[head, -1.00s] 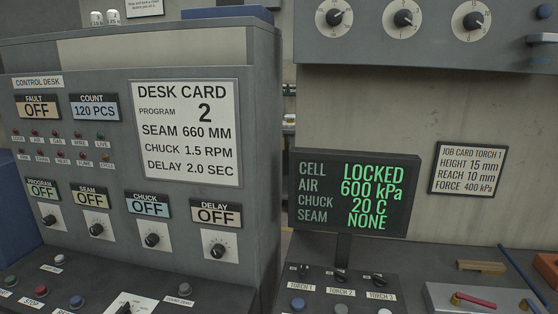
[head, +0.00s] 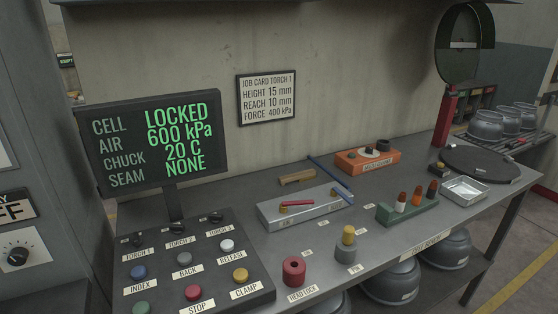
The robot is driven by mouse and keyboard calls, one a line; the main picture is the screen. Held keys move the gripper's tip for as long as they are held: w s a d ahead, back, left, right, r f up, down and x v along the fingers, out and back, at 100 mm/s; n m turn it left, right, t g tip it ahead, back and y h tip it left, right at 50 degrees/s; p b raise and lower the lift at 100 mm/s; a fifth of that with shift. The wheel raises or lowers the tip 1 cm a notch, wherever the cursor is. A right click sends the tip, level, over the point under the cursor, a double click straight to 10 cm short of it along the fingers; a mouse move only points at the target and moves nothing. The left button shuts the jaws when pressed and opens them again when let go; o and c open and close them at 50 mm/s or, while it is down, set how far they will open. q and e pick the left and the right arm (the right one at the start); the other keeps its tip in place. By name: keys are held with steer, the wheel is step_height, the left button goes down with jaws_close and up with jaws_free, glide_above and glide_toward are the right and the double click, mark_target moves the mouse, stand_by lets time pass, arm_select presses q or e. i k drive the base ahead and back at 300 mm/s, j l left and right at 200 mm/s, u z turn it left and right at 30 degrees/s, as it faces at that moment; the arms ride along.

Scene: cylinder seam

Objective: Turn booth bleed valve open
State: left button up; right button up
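No valve in the head view carries a readable booth bleed label. A silver metal block (head: 270,214) on the bench has a red lever or handle (head: 297,203) lying on top. A blue bar (head: 330,173) lies just behind it and slants across to its right end. A red knob (head: 293,268) labelled HEAD LOCK stands at the bench's front. Neither of my grippers is in view.
A button panel (head: 215,262) stands at the left of the bench (head: 335,256). An orange box (head: 352,162), a green rack (head: 410,215), a metal tray (head: 466,191) and a dark round plate (head: 480,161) occupy the right. Metal vessels (head: 388,282) sit below; the floor at right is clear.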

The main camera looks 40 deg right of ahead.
mark_target(334, 191)
steer(key=z, duration=1.6)
